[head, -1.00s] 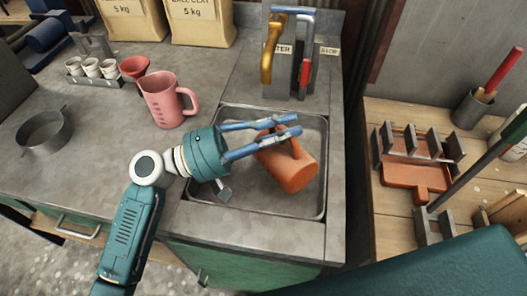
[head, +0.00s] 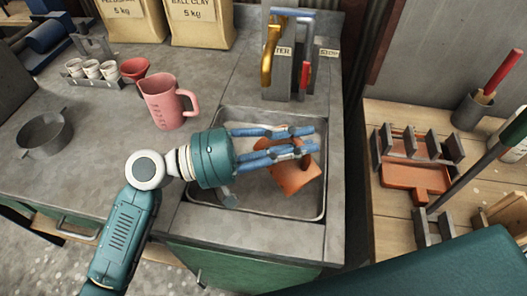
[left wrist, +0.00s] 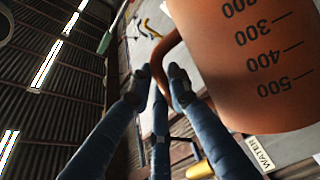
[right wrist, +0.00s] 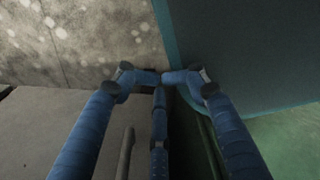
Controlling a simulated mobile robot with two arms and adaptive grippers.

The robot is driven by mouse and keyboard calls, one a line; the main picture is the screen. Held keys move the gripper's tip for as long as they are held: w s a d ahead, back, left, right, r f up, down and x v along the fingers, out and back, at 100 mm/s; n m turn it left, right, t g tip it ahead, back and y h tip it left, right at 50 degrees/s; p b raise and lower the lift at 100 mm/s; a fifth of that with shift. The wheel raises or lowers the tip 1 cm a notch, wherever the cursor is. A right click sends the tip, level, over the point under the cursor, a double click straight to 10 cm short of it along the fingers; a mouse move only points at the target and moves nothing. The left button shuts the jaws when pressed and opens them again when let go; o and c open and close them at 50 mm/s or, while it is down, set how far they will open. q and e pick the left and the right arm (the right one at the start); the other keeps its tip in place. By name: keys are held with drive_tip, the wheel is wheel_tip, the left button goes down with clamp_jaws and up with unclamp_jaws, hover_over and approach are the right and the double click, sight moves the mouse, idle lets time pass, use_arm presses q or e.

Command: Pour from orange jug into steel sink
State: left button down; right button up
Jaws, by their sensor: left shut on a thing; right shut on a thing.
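My left gripper (head: 300,141) is shut on the orange jug (head: 300,178) by its handle (left wrist: 170,50). The jug is tilted over the steel sink (head: 235,120), its body below and to the right of the fingers. Its side with printed volume marks fills the upper right of the left wrist view (left wrist: 245,60). I cannot see inside the jug or any stream from it. My right gripper (right wrist: 160,78) shows only in the right wrist view. Its fingertips are together, and I cannot make out anything held between them.
A pink jug (head: 164,103) stands on the counter left of the sink, near a red funnel (head: 134,69), small white cups (head: 92,68) and a grey ring-shaped pan (head: 45,132). Taps (head: 288,58) stand behind the sink. A wooden bench (head: 400,250) with racks is at right.

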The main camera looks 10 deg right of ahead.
sight(310, 181)
use_arm(q)
drive_tip(key=shift+s+d+r+m+y, duration=0.1)
drive_tip(key=shift+s+d+m+y, duration=0.15)
drive_tip(key=shift+s+m, duration=0.25)
drive_tip(key=shift+s+d+f+m+y, duration=0.15)
drive_tip(key=shift+s+m+y, duration=0.2)
drive_tip(key=shift+m, duration=0.25)
drive_tip(key=shift+s+d+f+m+y, duration=0.1)
drive_tip(key=shift+s+m+y, duration=0.1)
drive_tip(key=shift+s+m, duration=0.3)
drive_tip(key=shift+s+d+f+m+y+p, duration=0.2)
drive_tip(key=shift+s+m+y+p, duration=0.1)
drive_tip(key=shift+m, duration=0.2)
drive_tip(key=shift+s+d+f+m+y+p, duration=0.1)
drive_tip(key=shift+s+d+m+y+p, duration=0.15)
drive_tip(key=shift+m, duration=0.25)
drive_tip(key=shift+a, duration=0.1)
drive_tip(key=shift+f+m, duration=0.3)
drive_tip(key=shift+s+f+m+t+y+b, duration=0.15)
drive_tip(key=shift+f+m+t+y, duration=0.15)
drive_tip(key=shift+f+m, duration=0.15)
drive_tip(key=shift+s+f+m+t+y+b, duration=0.15)
drive_tip(key=shift+f+m+t+y, duration=0.15)
drive_tip(key=shift+f+m, duration=0.15)
drive_tip(key=shift+f+m+t+y, duration=0.3)
drive_tip(key=shift+f+m, duration=0.3)
drive_tip(key=shift+f, duration=0.15)
